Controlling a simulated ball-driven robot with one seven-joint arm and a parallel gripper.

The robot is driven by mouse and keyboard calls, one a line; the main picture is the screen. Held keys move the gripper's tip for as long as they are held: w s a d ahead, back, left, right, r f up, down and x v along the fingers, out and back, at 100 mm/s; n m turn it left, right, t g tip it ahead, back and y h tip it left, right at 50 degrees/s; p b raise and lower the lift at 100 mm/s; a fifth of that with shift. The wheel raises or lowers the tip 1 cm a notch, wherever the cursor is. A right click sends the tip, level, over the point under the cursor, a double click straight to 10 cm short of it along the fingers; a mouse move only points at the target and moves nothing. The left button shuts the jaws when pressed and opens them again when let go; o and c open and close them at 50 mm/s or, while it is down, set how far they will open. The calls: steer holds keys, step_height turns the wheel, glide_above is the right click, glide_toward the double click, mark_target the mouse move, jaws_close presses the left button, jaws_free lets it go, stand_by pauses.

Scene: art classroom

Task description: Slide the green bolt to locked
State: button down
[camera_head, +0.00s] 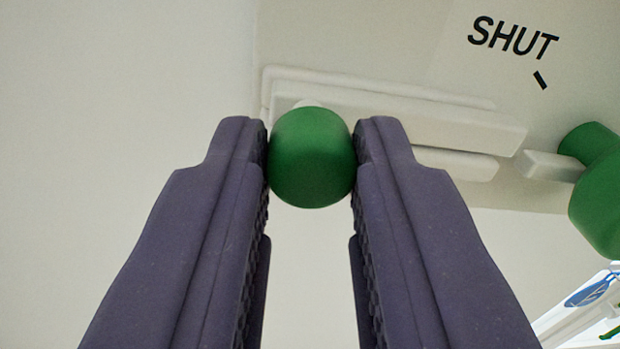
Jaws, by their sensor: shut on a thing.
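A green rounded knob (311,157) sits between the fingertips of my gripper (311,160). Both purple fingers touch its sides, so the gripper is shut on it. The knob is in front of a white bolt assembly (440,124) with long rails on a pale panel. The word SHUT (512,38) is printed in black at the upper right, with a short black mark (540,79) below it. How the knob joins the bolt is mostly hidden behind the knob.
Another green rounded part (600,190) is at the right edge, beside a short white bar (552,166). A white frame with a blue item (592,292) shows at the lower right. The pale surface at left is bare.

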mark_target(418, 132)
steer(key=shift+w+d+f+b, duration=0.1)
steer(key=shift+d+b, duration=0.3)
steer(key=shift+b, duration=0.05)
steer(key=d+b, duration=0.2)
steer(key=d, duration=0.1)
steer(key=shift+w, duration=0.4)
steer(key=shift+a, duration=0.1)
steer(key=c, duration=1.1)
jaws_free()
steer(key=shift+o, duration=0.9)
steer(key=shift+d, duration=0.3)
steer(key=shift+a, duration=0.15)
steer(key=shift+s, duration=0.35)
steer(key=b+v, duration=0.2)
steer(key=v, duration=0.5)
steer(key=shift+b, duration=0.4)
